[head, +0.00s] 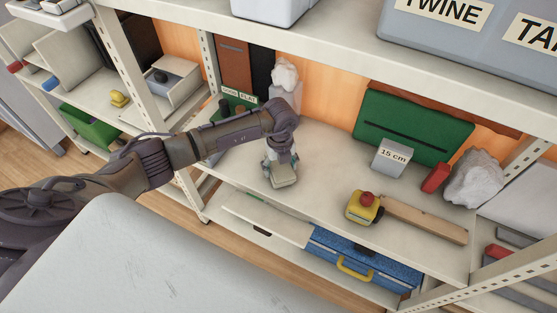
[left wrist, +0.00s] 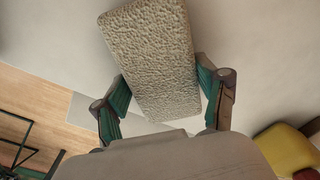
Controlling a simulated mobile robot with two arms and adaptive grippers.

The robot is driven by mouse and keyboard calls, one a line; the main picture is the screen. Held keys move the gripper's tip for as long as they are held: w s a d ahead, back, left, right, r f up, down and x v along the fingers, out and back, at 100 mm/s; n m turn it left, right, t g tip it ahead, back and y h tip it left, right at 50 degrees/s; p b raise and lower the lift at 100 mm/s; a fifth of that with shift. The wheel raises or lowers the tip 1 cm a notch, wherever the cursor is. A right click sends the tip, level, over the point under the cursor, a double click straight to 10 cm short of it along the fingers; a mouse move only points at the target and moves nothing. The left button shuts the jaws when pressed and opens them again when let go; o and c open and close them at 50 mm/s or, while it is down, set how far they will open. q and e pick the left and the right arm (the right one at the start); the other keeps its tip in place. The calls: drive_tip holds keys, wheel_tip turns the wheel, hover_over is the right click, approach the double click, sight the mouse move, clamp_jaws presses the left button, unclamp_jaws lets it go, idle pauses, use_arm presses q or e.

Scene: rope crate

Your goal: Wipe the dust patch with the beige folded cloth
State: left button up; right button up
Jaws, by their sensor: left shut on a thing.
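The beige folded cloth (head: 285,177) is at the middle shelf board (head: 330,180), towards its left front part. My left gripper (head: 280,162) points down and is shut on it. In the left wrist view the cloth (left wrist: 152,45) is a thick, rough-textured pad between the two green-lined fingers (left wrist: 162,88), sticking out past them. It looks low at the board; I cannot tell whether it touches. I cannot make out a dust patch in either view; the arm and cloth hide part of the board. My right gripper is not in view.
On the board, a yellow box with a red knob (head: 362,208) and a wooden plank (head: 424,219) stand to the right. Behind are a "15 cm" block (head: 392,157), a green panel (head: 415,125) and a grey rock (head: 474,178). Left are a shelf post (head: 211,65) and a white lump (head: 285,75).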

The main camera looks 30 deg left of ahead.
sight(285, 178)
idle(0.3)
use_arm(q)
drive_tip(key=shift+d, duration=0.1)
drive_tip(key=shift+s+d+p, duration=0.35)
drive_tip(key=shift+s+p, duration=0.1)
drive_tip(key=shift+s+d+p, duration=0.6)
drive_tip(key=shift+s+d, duration=0.2)
drive_tip(key=shift+s, duration=0.05)
drive_tip(key=shift+s+d+f, duration=0.15)
drive_tip(key=shift+s+d, duration=0.1)
drive_tip(key=shift+s, duration=0.05)
drive_tip(key=shift+w+a+b, duration=0.5)
drive_tip(key=shift+w+a, duration=0.4)
drive_tip(key=shift+w, duration=0.05)
drive_tip(key=shift+w+a+b, duration=0.35)
drive_tip(key=shift+w+a, duration=0.3)
drive_tip(key=shift+w, duration=0.05)
